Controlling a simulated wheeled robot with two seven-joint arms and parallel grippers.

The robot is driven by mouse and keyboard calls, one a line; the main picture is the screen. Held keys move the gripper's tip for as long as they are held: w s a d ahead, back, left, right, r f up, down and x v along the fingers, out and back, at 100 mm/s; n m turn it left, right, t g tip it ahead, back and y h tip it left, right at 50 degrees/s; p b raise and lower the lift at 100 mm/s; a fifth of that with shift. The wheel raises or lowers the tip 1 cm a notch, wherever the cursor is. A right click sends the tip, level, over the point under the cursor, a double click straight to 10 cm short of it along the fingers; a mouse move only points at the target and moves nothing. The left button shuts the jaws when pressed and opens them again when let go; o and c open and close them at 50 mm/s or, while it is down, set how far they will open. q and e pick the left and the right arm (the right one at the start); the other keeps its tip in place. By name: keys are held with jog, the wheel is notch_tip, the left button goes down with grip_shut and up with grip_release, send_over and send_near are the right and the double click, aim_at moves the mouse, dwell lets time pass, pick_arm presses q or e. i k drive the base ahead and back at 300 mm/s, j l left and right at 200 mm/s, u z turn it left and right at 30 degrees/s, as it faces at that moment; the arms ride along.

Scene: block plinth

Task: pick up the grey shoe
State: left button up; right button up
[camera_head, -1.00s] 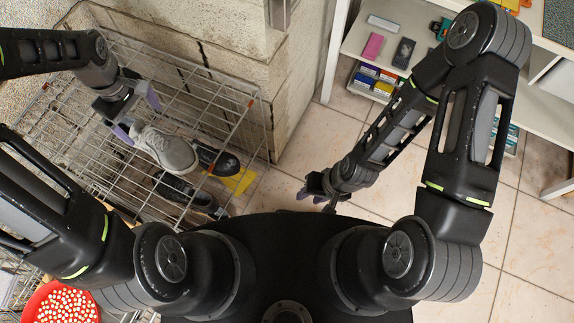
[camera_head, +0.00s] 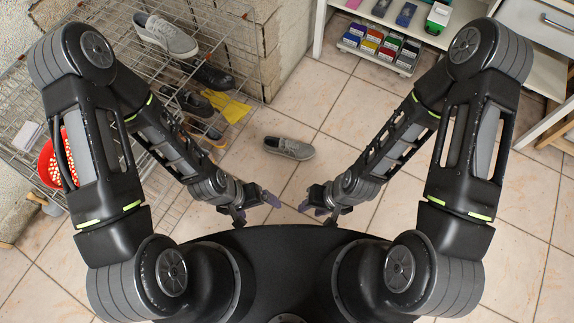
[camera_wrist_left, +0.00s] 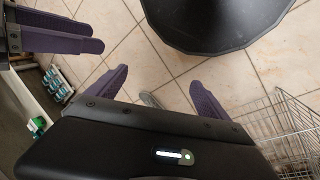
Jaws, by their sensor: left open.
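One grey shoe (camera_head: 289,148) with a pale sole lies upright on the floor tiles, beyond my two grippers. A similar grey shoe (camera_head: 168,35) sits on the wire rack at the upper left. My left gripper (camera_head: 258,206) is open and empty, nearer my body than the floor shoe and apart from it. Its spread purple fingers also show in the left wrist view (camera_wrist_left: 158,78), with a small grey thing between them in the distance, too little visible to name. My right gripper (camera_head: 317,209) is beside it, fingers apart, with nothing seen between them.
The wire rack (camera_head: 115,55) holds dark shoes (camera_head: 208,75) and a yellow cloth (camera_head: 228,105). A red bowl (camera_head: 46,163) is at left. A white shelf (camera_head: 460,18) with small boxes (camera_head: 380,42) is at upper right. Floor around the grey shoe is clear.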

aim_at(299, 152)
jog(key=i+l, duration=0.25)
jog(key=l, duration=0.15)
jog(key=i+l, duration=0.25)
jog(key=i+l+u, duration=0.1)
jog(key=i+l, duration=0.15)
jog(key=l, duration=0.25)
jog(key=i+l, duration=0.25)
jog(key=l, duration=0.15)
jog(key=i+l, duration=0.25)
jog(key=l, duration=0.15)
jog(key=u, duration=0.05)
